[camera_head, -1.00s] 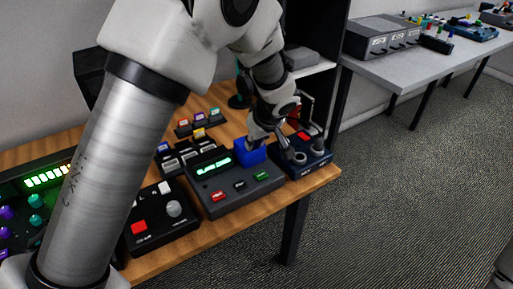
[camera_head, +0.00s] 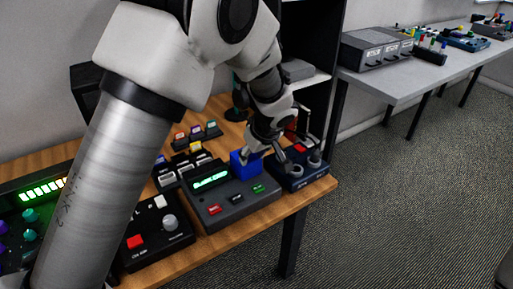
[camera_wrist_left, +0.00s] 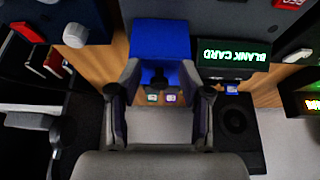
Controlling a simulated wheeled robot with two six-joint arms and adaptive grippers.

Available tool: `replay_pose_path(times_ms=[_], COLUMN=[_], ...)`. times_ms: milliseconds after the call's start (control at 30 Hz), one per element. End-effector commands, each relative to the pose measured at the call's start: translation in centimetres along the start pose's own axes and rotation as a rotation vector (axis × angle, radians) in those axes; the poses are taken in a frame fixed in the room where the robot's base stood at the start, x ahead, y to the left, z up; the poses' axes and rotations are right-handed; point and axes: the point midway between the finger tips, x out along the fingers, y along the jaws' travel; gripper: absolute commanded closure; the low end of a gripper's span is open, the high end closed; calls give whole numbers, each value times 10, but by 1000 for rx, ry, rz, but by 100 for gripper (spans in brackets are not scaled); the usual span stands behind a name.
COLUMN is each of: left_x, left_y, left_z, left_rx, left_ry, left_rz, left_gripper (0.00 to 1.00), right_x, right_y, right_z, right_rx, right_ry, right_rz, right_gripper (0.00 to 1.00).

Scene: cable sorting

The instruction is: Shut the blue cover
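The blue cover (camera_head: 240,164) stands at the back right of a dark grey console with a green lit display (camera_head: 210,181). In the wrist view the cover (camera_wrist_left: 160,40) is a blue block, with the display (camera_wrist_left: 234,57) reading BLANK CARD beside it. My left gripper (camera_head: 266,152) is right at the cover, partly hiding it. In the wrist view its fingers (camera_wrist_left: 160,72) are apart, with the tips at the cover's lower edge; I cannot tell whether they touch it. A dark knob-like part shows between them. My right gripper is not in view.
A dark blue box with a red part (camera_head: 301,172) stands close to the right of the console. A black box with a red button (camera_head: 135,241) is at its left. Small card holders (camera_head: 186,167) stand behind. The table's front edge is near.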

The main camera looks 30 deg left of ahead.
Motion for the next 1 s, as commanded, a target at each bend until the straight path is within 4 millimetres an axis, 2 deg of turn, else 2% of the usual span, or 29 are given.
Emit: replay_pose_path(times_ms=[300, 400, 500, 1000], left_x=[-76, -97, -110, -114], left_y=[0, 0, -1, -1], left_z=[1, 2, 2, 3], left_rx=[-1, -1, 0, 0], left_ry=[6, 4, 3, 0], left_rz=[3, 1, -1, -1], left_gripper=[54, 54, 54, 54], right_x=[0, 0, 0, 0], right_y=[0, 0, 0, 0], right_z=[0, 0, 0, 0], right_rx=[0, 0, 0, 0], right_ry=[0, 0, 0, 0], right_rz=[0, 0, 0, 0], right_gripper=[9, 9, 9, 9])
